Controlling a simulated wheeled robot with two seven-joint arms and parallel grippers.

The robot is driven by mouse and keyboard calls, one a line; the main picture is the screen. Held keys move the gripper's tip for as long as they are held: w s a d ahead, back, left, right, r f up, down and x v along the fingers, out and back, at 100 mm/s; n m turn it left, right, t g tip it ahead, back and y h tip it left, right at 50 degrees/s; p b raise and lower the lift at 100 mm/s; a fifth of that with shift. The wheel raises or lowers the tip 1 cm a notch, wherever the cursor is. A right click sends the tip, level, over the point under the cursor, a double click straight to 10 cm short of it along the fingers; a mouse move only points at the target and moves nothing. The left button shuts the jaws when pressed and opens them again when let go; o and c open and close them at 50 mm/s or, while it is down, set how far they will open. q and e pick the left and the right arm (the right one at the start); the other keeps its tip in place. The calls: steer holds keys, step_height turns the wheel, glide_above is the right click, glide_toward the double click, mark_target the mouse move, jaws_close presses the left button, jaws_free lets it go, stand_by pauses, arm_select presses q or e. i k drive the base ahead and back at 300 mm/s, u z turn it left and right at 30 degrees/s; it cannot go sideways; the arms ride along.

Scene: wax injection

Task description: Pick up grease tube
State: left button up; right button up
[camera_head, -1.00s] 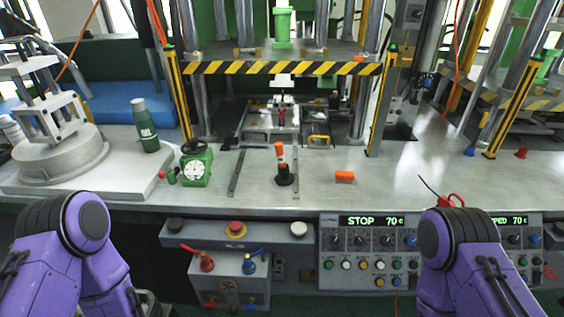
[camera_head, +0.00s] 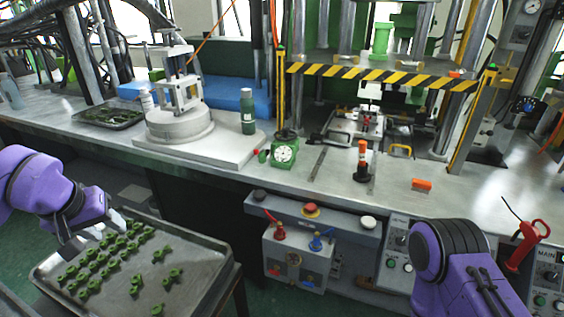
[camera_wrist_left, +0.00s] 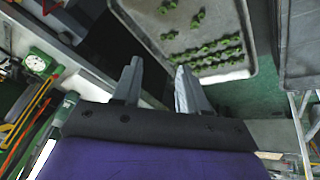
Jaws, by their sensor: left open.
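A slim tube with an orange top and black lower part (camera_head: 362,160) stands upright on the metal bench; it looks most like the grease tube, though no label is readable. A green bottle (camera_head: 248,112) stands on the bench to its left. My left gripper (camera_head: 97,235) is open and empty at the far left, above the tray of green parts and well away from the tube. Its two spread fingers show in the left wrist view (camera_wrist_left: 157,78), with nothing between them. My right gripper is out of view; only my right arm shows.
The press with a striped bar (camera_head: 380,76) stands behind the tube.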

mark_target(362, 143)
steer(key=u, duration=0.45)
steer(key=i, duration=0.3)
steer(key=z, duration=1.15)
steer(key=i, duration=0.95)
steer(key=z, duration=1.1)
